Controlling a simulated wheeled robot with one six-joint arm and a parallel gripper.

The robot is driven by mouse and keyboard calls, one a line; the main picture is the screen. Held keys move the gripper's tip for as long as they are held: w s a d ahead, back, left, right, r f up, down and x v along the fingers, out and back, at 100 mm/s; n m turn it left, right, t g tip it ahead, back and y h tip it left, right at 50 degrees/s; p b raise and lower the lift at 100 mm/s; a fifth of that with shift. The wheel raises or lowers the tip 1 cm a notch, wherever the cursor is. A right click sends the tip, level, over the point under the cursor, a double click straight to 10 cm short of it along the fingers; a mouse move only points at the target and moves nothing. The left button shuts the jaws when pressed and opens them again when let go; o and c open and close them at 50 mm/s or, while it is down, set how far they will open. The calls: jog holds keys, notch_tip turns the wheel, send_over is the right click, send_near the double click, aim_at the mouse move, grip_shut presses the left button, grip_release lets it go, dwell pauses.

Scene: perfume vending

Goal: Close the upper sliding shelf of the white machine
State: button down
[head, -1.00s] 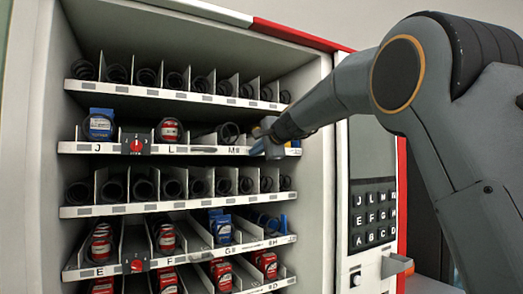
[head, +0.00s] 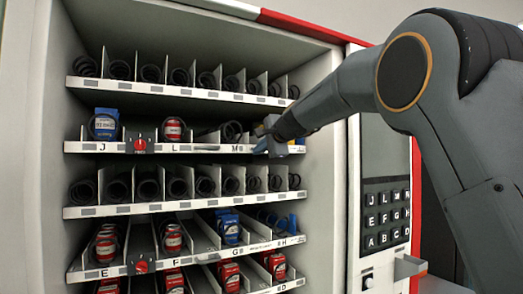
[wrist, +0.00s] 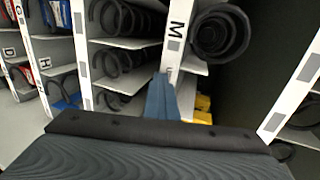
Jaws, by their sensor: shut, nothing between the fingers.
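The white machine (head: 46,150) fills the left and middle of the head view. Its upper shelf with the J, L and M labels (head: 105,147) holds a blue box, a red item and black coils. Its front looks about level with the shelves above and below. My gripper (head: 263,145) is shut and empty at this shelf's right part, just right of the M. In the wrist view the blue fingers (wrist: 163,95) lie together against or very near the white front strip by the M (wrist: 175,35). Exact contact is hard to tell.
A coil shelf (head: 165,88) lies above and another (head: 175,212) below. A lower shelf (head: 120,271) holds red and blue packs. The keypad panel (head: 386,205) stands to the right, under my arm. Yellow items (wrist: 202,108) show past my fingers in the wrist view.

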jog(key=shift+s+a+r, duration=0.1)
jog(key=shift+r, duration=0.1)
jog(key=f+b+v, duration=0.1)
jog(key=b+v, duration=0.5)
jog(key=v, duration=0.7)
jog(key=shift+s+d+f, duration=0.25)
jog(key=shift+s+d, duration=0.15)
jog(key=shift+s, duration=0.05)
